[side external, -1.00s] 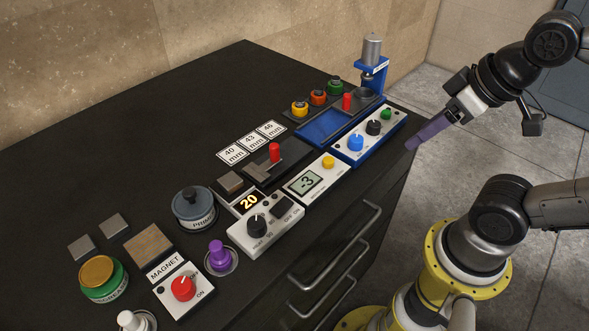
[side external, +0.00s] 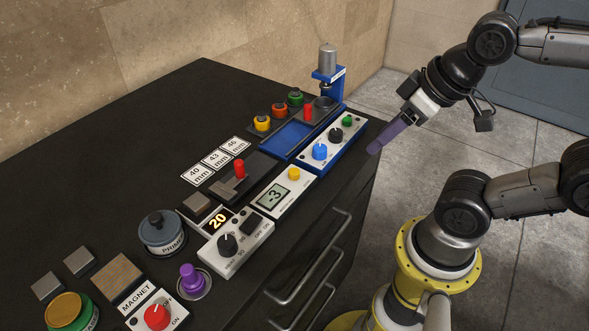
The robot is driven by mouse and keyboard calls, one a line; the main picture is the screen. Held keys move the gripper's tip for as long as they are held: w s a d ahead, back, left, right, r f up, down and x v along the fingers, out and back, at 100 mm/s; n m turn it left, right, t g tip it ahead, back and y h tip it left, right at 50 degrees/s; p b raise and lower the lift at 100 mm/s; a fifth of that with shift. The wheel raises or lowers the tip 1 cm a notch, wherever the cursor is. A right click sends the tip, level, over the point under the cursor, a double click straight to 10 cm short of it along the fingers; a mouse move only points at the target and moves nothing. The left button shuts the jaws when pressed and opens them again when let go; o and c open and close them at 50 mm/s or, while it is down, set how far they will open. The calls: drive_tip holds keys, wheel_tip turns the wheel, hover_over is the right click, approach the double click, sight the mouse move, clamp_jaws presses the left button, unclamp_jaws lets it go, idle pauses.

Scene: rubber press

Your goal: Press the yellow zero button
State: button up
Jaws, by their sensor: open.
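The yellow zero button (side external: 294,174) is a small round cap on a white gauge box (side external: 281,193) in the middle of the bench. The box's display (side external: 275,197) reads -3. My gripper (side external: 377,146) has purple fingers that point down and left. It is right of the yellow button in the picture, near the bench's right edge and apart from the button. It is open and holds nothing that I can see. The fingers overlap from this side, so the gap between them is hard to make out.
The blue-based panel (side external: 332,143) with blue, black and green controls lies between button and gripper. A black slide with a red handle (side external: 239,168) stands behind the gauge. A heater box (side external: 235,243) reading 20 is at its left. A blue press (side external: 328,72) stands at the far end.

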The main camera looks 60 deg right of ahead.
clamp_jaws()
idle(1.5)
